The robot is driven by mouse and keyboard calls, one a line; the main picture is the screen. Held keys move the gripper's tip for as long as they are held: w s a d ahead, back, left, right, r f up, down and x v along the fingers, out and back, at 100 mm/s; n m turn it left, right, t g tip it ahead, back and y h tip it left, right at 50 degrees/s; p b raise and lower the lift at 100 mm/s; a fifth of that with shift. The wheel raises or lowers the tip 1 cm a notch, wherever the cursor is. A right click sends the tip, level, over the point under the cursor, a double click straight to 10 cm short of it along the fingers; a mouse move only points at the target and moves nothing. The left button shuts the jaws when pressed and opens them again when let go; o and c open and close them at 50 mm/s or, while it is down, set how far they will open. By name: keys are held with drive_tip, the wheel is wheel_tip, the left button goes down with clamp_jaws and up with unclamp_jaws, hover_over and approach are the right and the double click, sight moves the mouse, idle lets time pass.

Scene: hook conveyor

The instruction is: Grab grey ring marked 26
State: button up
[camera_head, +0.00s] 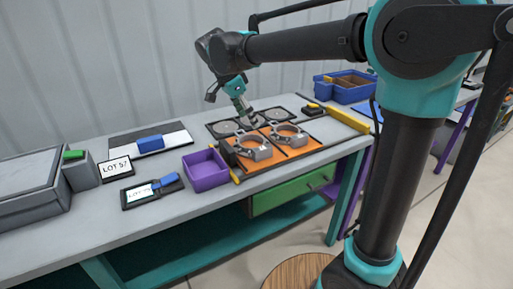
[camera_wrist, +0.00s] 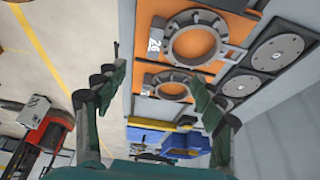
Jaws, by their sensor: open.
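The grey ring marked 26 (camera_wrist: 172,44) lies on an orange panel in the upper part of the wrist view, with a white 26 beside it on its mount. In the head view it appears to be the left ring (camera_head: 262,154), beside the purple bin. A second grey ring (camera_wrist: 171,94) lies below it in the wrist view and to its right in the head view (camera_head: 296,138). My gripper (camera_wrist: 160,86) is open and empty, its two fingers spread. In the head view my gripper (camera_head: 244,114) is above and behind the rings, apart from them.
Dark plates with round grey discs (camera_wrist: 278,52) lie behind the rings. A purple bin (camera_head: 206,173) stands left. A yellow bar (camera_head: 346,121) and a blue organiser (camera_head: 345,88) are at right. A green drawer (camera_head: 290,190) is under the table edge.

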hover_over(261, 147)
drive_tip(key=a, duration=0.2)
drive_tip(key=f, duration=0.8)
drive_tip(key=shift+s+d+f, duration=0.2)
drive_tip(key=shift+f, duration=0.1)
drive_tip(key=shift+a+x, duration=0.2)
drive_tip(key=shift+x, duration=2.8)
drive_tip(key=shift+s+f, duration=0.1)
drive_tip(key=c, duration=1.5)
